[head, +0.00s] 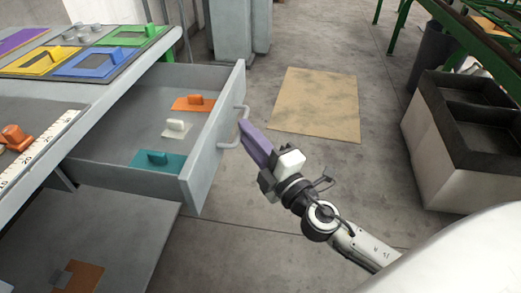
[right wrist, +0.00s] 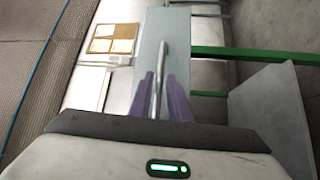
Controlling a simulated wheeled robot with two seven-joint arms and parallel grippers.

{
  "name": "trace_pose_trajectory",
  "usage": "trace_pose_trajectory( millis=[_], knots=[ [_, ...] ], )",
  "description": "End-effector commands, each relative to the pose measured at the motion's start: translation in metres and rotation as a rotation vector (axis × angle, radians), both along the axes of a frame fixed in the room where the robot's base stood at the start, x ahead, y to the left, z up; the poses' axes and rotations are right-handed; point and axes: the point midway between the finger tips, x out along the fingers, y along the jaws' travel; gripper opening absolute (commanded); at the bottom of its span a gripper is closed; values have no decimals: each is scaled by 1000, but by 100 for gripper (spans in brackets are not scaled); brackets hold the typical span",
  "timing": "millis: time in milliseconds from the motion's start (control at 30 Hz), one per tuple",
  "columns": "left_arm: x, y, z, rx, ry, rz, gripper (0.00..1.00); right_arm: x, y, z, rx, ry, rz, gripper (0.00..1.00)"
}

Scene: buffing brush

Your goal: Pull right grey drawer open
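The right grey drawer (head: 215,135) is pulled far out from under the worktop, its inside in plain view. Its front carries a pale metal bar handle (head: 228,146), which also shows in the right wrist view (right wrist: 163,58). My right gripper (head: 245,128) has purple fingers at the middle of this handle. In the right wrist view, the right gripper (right wrist: 161,88) has one finger on each side of the bar and appears shut on it. The fingertips hide part of the handle in the head view. My left gripper is not in view.
In the drawer lie an orange piece (head: 195,103), a white piece (head: 176,127) and a teal piece (head: 158,162). The worktop holds coloured trays and a ruler (head: 38,150). A dark-topped bin (head: 470,120) stands right. A tan mat (head: 318,105) lies on clear floor.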

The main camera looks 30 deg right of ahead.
Motion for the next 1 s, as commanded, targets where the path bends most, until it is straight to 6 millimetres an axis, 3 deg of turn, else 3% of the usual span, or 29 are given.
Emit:
trace_pose_trajectory(
  millis=[200,400,1000],
  knots=[
    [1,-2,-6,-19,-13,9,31,-43,-4,-11,1,3,1,17],
    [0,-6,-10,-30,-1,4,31,-67,-6,-12,1,2,1,17],
    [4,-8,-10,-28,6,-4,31,-74,-7,-10,0,0,1,17]
  ],
)
